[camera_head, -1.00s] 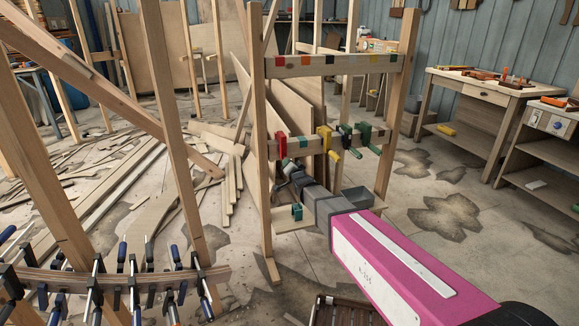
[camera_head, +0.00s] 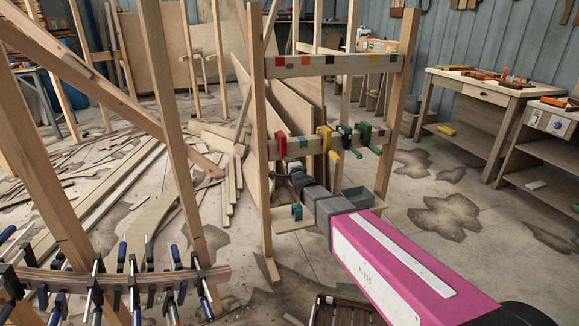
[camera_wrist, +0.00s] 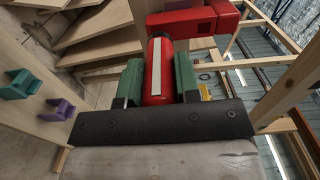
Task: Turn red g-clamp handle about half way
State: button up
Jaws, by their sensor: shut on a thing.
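The red g-clamp (camera_head: 282,146) is on the lower crossbar of the wooden rack in the head view. In the wrist view its red frame (camera_wrist: 190,20) is at the top. Its red cylindrical handle (camera_wrist: 153,60), with a white stripe along it, points toward my wrist. My gripper (camera_wrist: 159,80) is shut on the handle, with a green finger pad on each side. The stripe faces the wrist camera and leans slightly. In the head view my gripper (camera_head: 282,178) is just below the clamp, and the handle is too small to make out.
Yellow (camera_head: 325,138) and green (camera_head: 364,136) clamps hang on the same crossbar to the right. A rack post (camera_head: 260,130) stands close on the left.

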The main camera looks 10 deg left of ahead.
dwell(0.3)
jog(key=o, duration=0.9)
jog(key=shift+s, duration=0.1)
jog(key=v, duration=1)
jog(key=shift+s+d, duration=0.2)
jog(key=shift+s, duration=0.05)
jog(key=v, duration=0.3)
jog(key=shift+s, duration=0.2)
